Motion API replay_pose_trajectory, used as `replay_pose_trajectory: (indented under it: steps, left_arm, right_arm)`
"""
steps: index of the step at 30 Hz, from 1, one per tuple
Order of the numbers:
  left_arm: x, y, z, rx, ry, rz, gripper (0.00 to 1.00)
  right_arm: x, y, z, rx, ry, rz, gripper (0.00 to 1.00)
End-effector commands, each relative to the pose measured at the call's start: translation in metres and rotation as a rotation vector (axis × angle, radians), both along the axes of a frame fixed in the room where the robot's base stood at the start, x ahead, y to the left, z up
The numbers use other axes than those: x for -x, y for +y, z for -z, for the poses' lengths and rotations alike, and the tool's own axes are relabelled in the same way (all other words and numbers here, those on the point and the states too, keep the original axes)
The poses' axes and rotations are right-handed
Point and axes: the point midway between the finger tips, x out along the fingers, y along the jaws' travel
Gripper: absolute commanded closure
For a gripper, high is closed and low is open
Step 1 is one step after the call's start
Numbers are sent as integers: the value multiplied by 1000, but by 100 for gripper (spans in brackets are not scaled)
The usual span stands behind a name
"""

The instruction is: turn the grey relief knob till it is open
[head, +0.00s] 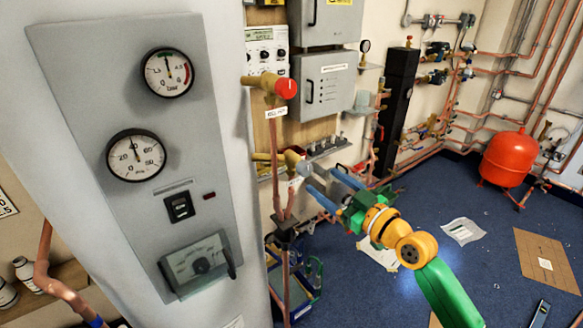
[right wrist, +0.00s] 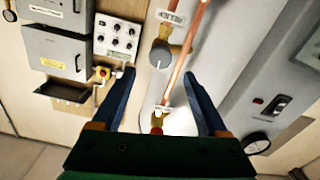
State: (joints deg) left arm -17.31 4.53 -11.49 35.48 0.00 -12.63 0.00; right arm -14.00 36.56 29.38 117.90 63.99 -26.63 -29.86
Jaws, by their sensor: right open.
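The grey relief knob (right wrist: 160,55) is a round grey cap on a brass valve, seen in the right wrist view between and beyond my finger tips. In the head view the same knob (head: 304,168) is small and pale, at the end of the lower brass valve. My right gripper (head: 320,181) is open, its blue fingers pointing at the knob from the right. In the right wrist view the gripper (right wrist: 159,80) has empty space between its fingers, and the knob appears apart from them. The knob's turn position is too small to tell. My left gripper is not in view.
A red knob (head: 286,88) sits on a brass valve above, on the same copper pipework (head: 273,165). A grey gauge panel (head: 90,120) stands at the left. A red tank (head: 508,158) is on the blue floor at the far right. Grey boxes (head: 323,83) hang behind.

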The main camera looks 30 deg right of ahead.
Motion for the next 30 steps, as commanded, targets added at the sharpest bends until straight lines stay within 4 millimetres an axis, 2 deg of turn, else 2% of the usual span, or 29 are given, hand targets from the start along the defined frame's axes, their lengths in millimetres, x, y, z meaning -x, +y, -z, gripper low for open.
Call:
replay_pose_trajectory:
  steps: [3,9,13,20,23,28,29,30]
  left_arm:
    - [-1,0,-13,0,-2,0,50]
    - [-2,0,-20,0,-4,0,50]
    - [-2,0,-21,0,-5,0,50]
    - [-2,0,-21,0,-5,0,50]
    - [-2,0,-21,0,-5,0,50]
    - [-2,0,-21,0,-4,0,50]
    - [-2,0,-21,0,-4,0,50]
    - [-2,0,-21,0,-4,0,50]
  right_arm:
    - [-22,1,-5,-4,-2,2,24]
    - [-54,3,-1,-4,1,3,24]
    - [-63,5,0,-2,3,3,24]
    - [-64,5,2,-2,4,2,24]
    - [-64,5,2,-3,5,2,48]
    - [-64,5,2,-3,5,2,94]
    - [-64,5,2,-3,5,2,100]
    - [-64,5,2,-3,5,2,100]
